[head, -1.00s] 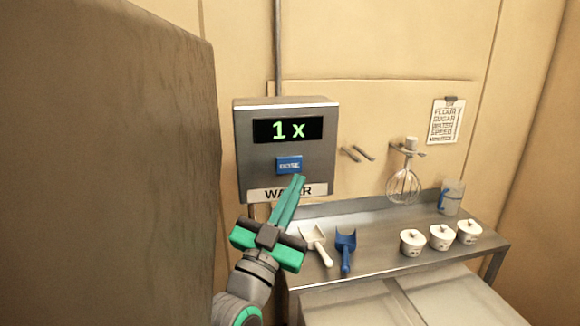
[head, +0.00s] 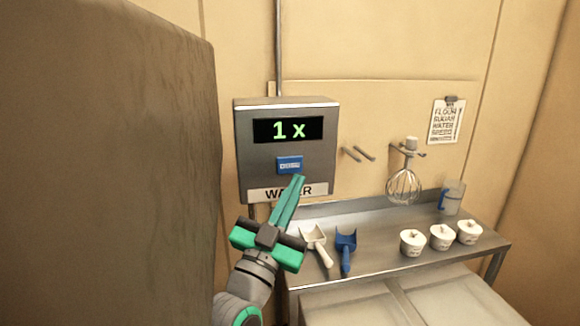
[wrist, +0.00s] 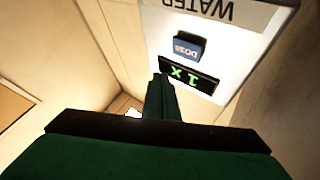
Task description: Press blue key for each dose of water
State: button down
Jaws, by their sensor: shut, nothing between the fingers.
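The grey water dispenser box (head: 246,150) hangs on the wall in the head view. Its display (head: 288,130) reads "1 x" in green. The blue dose key (head: 289,165) sits below the display, above a label reading "WATER". My gripper (head: 299,179) is shut and empty, its green fingertips just below the key in the picture. The wrist view shows the blue key (wrist: 187,47) and the display (wrist: 189,75) upside down, with the shut fingertips (wrist: 160,80) beside the display in the picture. I cannot tell how far the tips are from the box.
A whisk (head: 403,186) and a list (head: 445,121) hang on the wall. A large brown panel (head: 105,170) blocks the left.

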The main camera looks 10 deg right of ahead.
jog(key=shift+d, duration=0.1)
jog(key=s, duration=0.3)
jog(key=shift+s, duration=0.25)
jog(key=shift+d, duration=0.1)
dwell(0.3)
send_near(290, 165)
jog(key=shift+w+d+r, duration=0.35)
jog(key=shift+d+r, duration=0.25)
jog(key=shift+d, duration=0.15)
jog(key=shift+w+d+r, duration=0.35)
jog(key=shift+d+r, duration=0.25)
jog(key=shift+d, duration=0.15)
jog(key=shift+w+d+r, duration=0.35)
jog(key=shift+d+r, duration=0.25)
jog(key=shift+d, duration=0.15)
jog(key=shift+w, duration=0.15)
jog(key=shift+d, duration=0.15)
jog(key=shift+a, duration=0.3)
jog(key=shift+d, duration=0.15)
